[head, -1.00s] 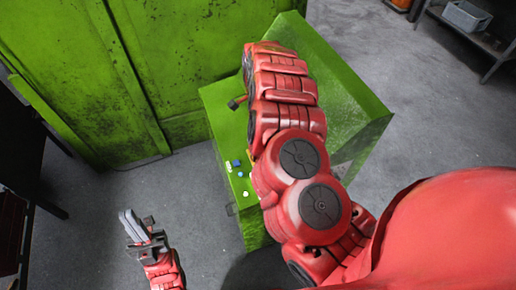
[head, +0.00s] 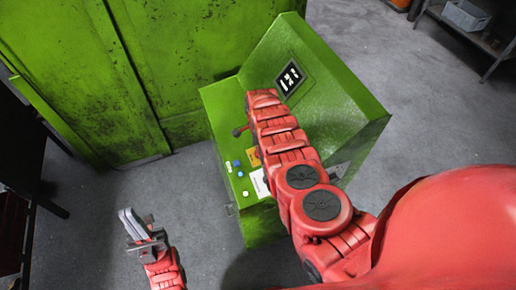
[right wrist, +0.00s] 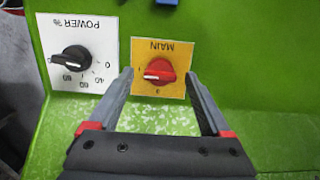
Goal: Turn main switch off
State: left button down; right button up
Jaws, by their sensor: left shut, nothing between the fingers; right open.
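The main switch is a red knob (right wrist: 160,69) on a yellow plate marked MAIN (right wrist: 142,50), upside down in the right wrist view. The knob's white mark points left in that view. My right gripper (right wrist: 159,80) is open, its fingertips on either side of the knob's lower part in the picture; I cannot tell whether they touch it. In the head view the yellow plate (head: 253,156) shows partly beside my right arm, which hides most of the right gripper. My left gripper (head: 127,217) is shut and empty, over the floor left of the green console.
A black POWER % dial (right wrist: 72,60) on a white plate is left of the switch in the wrist view. The green console (head: 222,120) also bears small buttons (head: 238,173) and a dark display (head: 290,80). A green cabinet (head: 60,60) stands behind. Floor near the left gripper is clear.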

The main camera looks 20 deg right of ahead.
jog(key=shift+f, duration=0.1)
grip_shut()
dwell(0.5)
